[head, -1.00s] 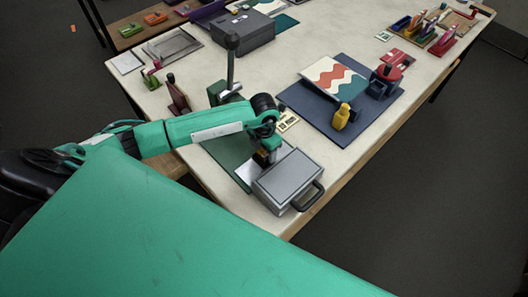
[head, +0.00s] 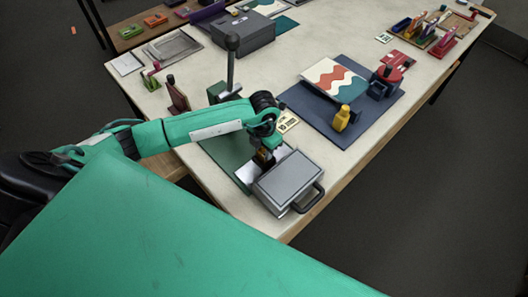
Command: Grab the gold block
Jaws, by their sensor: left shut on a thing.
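My left gripper (head: 263,159) points down behind the grey case, over the green mat and white sheet. It is shut on a small gold block (head: 262,154), which is mostly hidden by the fingers. I cannot tell whether the block still touches the surface under it. My right gripper is not in view.
The grey case (head: 288,181) with a black handle stands close in front of the gripper at the table corner. A dark post (head: 232,65) rises behind my arm. A navy mat (head: 320,116) to the right bears a yellow figure (head: 342,118) and a red-topped device (head: 386,77).

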